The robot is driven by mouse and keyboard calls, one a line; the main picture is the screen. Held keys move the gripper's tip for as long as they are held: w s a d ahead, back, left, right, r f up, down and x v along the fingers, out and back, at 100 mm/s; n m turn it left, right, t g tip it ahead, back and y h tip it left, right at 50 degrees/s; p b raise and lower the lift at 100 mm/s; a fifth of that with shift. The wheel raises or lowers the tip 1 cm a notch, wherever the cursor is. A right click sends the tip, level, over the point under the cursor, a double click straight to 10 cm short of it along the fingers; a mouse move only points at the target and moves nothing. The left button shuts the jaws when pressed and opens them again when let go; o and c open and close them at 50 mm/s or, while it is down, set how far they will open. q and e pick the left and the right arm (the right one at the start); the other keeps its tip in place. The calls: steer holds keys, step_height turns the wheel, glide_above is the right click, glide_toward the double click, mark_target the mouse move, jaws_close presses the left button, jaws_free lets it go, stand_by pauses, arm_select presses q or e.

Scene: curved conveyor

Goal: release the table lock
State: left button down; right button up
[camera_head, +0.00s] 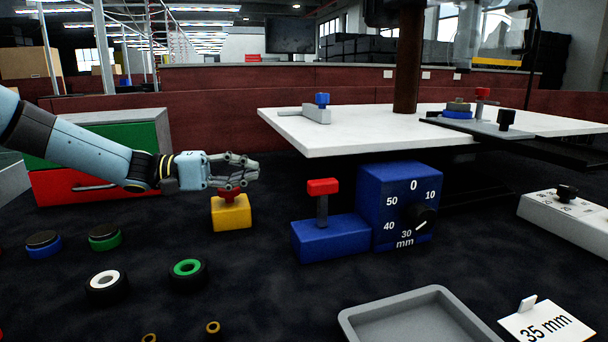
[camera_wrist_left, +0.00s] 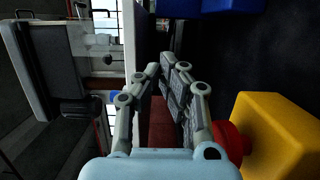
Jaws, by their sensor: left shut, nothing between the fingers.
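A yellow block (camera_head: 231,214) with a red knob (camera_head: 229,197) on top stands on the dark surface, left of centre. My left gripper (camera_head: 248,173) is shut and empty just above the red knob, partly covering it. In the left wrist view the gripper (camera_wrist_left: 175,75) shows closed fingers, with the red knob (camera_wrist_left: 230,140) and yellow block (camera_wrist_left: 278,125) beside them; I cannot tell whether they touch. A blue block (camera_head: 328,240) with an upright red-topped lever (camera_head: 322,188) stands to the right. Neither is labelled as the table lock. My right gripper is not in view.
A blue dial box (camera_head: 385,185) marked in mm adjoins the blue block. A white tabletop (camera_head: 370,125) spans behind. A grey tray (camera_head: 352,322) and a "35 mm" card (camera_head: 548,328) lie in front. Several rings, including a green one (camera_head: 187,273), lie left. A drawer unit (camera_head: 60,187) stands behind my arm.

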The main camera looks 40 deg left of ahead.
mark_target(322, 204)
arm_select(q)
steer(key=w+d+b, duration=0.4)
steer(key=w+d, duration=0.1)
steer(key=d, duration=0.5)
steer(key=shift+w, duration=0.3)
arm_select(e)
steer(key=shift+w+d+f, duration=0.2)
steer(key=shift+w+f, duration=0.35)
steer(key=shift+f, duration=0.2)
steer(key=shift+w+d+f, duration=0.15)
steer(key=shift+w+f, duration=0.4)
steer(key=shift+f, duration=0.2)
arm_select(q)
steer(key=shift+d, duration=0.1)
